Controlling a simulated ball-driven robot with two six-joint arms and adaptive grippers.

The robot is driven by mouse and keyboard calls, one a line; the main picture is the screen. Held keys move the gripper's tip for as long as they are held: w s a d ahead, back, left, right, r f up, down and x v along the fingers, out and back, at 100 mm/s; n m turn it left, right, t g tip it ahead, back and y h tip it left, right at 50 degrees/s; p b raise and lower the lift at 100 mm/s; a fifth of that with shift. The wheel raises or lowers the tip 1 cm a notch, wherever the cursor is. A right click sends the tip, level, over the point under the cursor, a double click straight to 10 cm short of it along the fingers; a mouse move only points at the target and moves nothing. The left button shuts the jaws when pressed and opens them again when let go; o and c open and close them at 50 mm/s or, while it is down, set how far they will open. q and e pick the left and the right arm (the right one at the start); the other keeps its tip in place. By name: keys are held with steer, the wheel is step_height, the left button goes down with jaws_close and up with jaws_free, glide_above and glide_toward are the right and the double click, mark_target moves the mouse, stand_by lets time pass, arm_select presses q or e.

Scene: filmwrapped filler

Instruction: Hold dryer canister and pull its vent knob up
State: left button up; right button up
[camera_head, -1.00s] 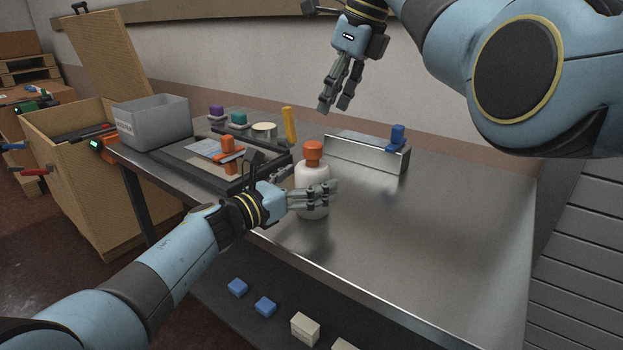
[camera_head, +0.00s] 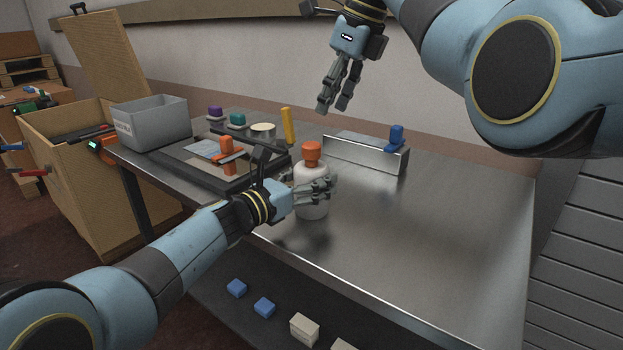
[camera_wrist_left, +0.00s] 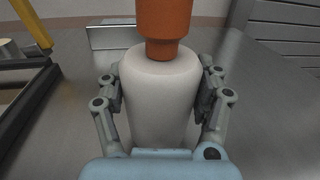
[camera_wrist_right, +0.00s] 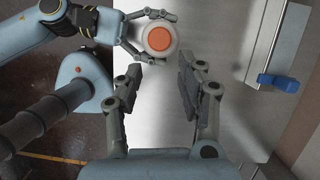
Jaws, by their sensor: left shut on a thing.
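The dryer canister (camera_head: 311,203) is a white bottle-shaped body standing upright on the metal bench near its front edge. Its orange vent knob (camera_head: 312,153) sits on top. My left gripper (camera_head: 316,188) is shut on the canister body; in the left wrist view its fingers press both sides of the body (camera_wrist_left: 160,100), below the knob (camera_wrist_left: 164,28). My right gripper (camera_head: 334,108) is open and empty, raised above the back of the bench. In the right wrist view its fingers (camera_wrist_right: 158,78) are apart, with the knob (camera_wrist_right: 159,39) seen from above beyond them.
A metal bracket (camera_head: 350,154) with a blue clamp (camera_head: 396,137) stands behind the canister. A black-framed tray with orange parts (camera_head: 228,168) and a grey bin (camera_head: 150,124) lie to the left. The bench's right side (camera_head: 450,220) is clear.

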arm_select(q)
steer(key=c, duration=0.4)
steer(key=shift+c, duration=0.4)
arm_select(e)
steer(key=shift+o, duration=2)
steer(key=shift+w+a, duration=0.1)
steer(key=shift+w, duration=0.15)
steer(key=w+a+r+n+t+y, duration=0.1)
steer(key=r, duration=0.1)
steer(key=w+a+r+n+t+y, duration=0.1)
steer(key=a+r+y, duration=0.1)
steer(key=w+a+r+n+t+y, duration=0.1)
steer(key=a+r+y, duration=0.1)
steer(key=shift+w+a+r+t, duration=0.2)
steer(key=shift+w+r+t, duration=0.05)
steer(key=shift+w+t, duration=0.15)
arm_select(q)
steer(key=shift+a, duration=0.1)
arm_select(e)
steer(key=s+d+f+m+t+y, duration=0.4)
steer(key=s+d+f+t+y, duration=0.15)
steer(key=d+t, duration=0.2)
steer(key=m+h, duration=0.1)
steer(key=m, duration=0.1)
glide_toward(319, 153)
steer(key=shift+g, duration=0.25)
steer(key=x, duration=1.1)
steer(key=shift+w+a+r, duration=0.2)
steer(key=shift+w, duration=0.1)
jaws_close()
